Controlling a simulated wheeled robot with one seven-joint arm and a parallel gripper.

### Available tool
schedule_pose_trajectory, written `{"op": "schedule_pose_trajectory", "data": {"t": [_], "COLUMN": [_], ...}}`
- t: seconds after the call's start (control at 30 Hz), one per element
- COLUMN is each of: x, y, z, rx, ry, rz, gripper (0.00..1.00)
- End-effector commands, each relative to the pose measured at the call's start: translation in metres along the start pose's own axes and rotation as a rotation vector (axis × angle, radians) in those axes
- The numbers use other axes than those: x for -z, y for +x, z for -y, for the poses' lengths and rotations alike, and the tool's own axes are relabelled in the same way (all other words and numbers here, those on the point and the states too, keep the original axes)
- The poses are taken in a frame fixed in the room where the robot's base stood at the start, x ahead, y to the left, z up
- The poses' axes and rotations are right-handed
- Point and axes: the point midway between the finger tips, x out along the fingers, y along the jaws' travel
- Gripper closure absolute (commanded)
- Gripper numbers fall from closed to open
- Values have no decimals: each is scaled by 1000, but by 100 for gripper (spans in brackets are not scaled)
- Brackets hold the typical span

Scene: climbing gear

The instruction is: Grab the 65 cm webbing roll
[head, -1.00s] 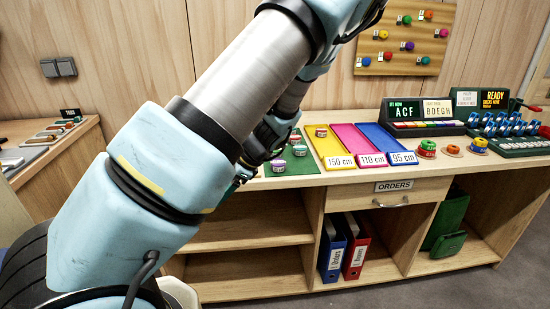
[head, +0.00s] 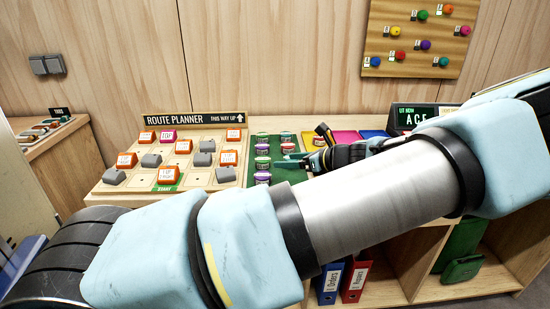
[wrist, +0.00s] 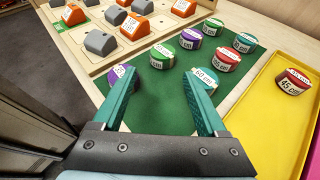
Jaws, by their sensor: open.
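Several webbing rolls with white labels stand on a green mat (wrist: 165,112) in the wrist view. A teal roll (wrist: 206,76) by my right fingertip has a label that looks like 60 or 65 cm; I cannot tell which. A green roll (wrist: 162,55) lies ahead between the fingertips. A purple roll (wrist: 117,73) is partly hidden by my left finger.
A yellow tray (wrist: 262,125) holds a red roll (wrist: 293,82) at the right. The route planner board (head: 215,134) with orange and grey blocks stands left of the mat. My arm hides much of the counter front. A peg board (head: 420,38) hangs on the wall.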

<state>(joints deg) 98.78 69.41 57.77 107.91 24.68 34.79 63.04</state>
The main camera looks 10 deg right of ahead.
Motion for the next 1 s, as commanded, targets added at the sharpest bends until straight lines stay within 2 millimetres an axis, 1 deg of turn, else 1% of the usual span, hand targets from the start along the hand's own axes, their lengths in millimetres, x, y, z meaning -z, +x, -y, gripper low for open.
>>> {"op": "schedule_pose_trajectory", "data": {"t": [0.07,0.3,0.57,0.83,0.9,1.0], "x": [-1,-2,-2,-2,-1,0], "y": [6,43,62,99,104,107], "z": [0,0,0,0,0,1], "rx": [0,-1,0,0,0,2], "ry": [5,4,2,3,3,3], "rz": [5,5,4,4,4,3], "gripper": [25,25,25,25,25,25]}}
